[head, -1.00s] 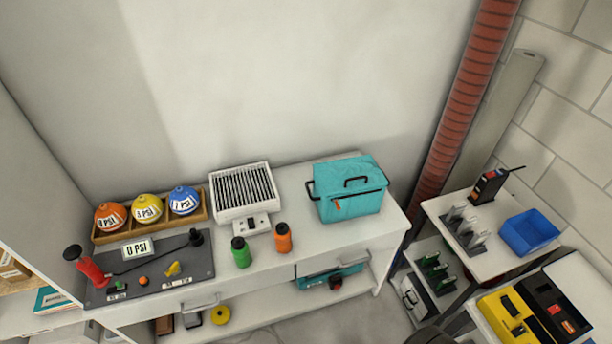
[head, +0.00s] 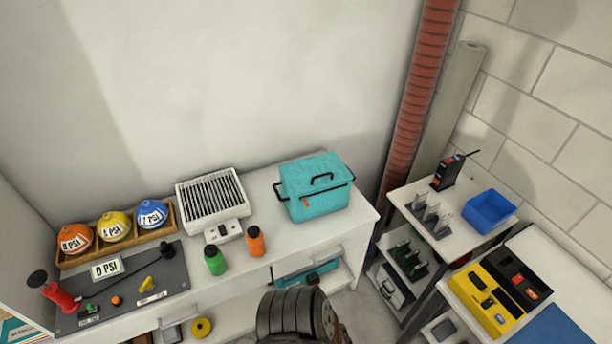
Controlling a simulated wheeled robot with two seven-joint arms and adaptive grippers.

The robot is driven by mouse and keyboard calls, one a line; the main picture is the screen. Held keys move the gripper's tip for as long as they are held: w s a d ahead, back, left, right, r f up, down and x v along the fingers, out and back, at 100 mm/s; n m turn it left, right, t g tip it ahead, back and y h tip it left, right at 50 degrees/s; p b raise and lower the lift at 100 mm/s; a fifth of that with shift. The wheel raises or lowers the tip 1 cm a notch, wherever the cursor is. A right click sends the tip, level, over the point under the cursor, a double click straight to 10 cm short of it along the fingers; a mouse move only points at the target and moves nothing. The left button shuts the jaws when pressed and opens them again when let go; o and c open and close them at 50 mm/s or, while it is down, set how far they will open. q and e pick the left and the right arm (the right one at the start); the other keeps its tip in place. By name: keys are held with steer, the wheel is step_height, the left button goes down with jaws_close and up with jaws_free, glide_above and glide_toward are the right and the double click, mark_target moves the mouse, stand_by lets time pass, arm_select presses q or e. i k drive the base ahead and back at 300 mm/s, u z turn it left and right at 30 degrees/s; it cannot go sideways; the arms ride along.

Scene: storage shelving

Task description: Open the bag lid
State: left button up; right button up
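The teal bag (head: 318,198) stands upright at the right end of the white counter, against the wall. Its lid (head: 314,172) is closed, with a black handle on top, a black handle at the side and a small orange zipper tab (head: 305,203) on the front. A dark, rounded part of my own body shows at the bottom middle, below the counter edge. Neither of my grippers is in view.
On the counter (head: 270,238), left of the bag, are an orange bottle (head: 255,241), a green bottle (head: 214,260), a white grille unit (head: 212,199) and a pressure panel with balls. A low table (head: 459,235) with a blue bin (head: 490,209) stands to the right.

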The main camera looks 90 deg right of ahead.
mark_target(309, 175)
steer(key=k, duration=0.7)
steer(key=z, duration=1.75)
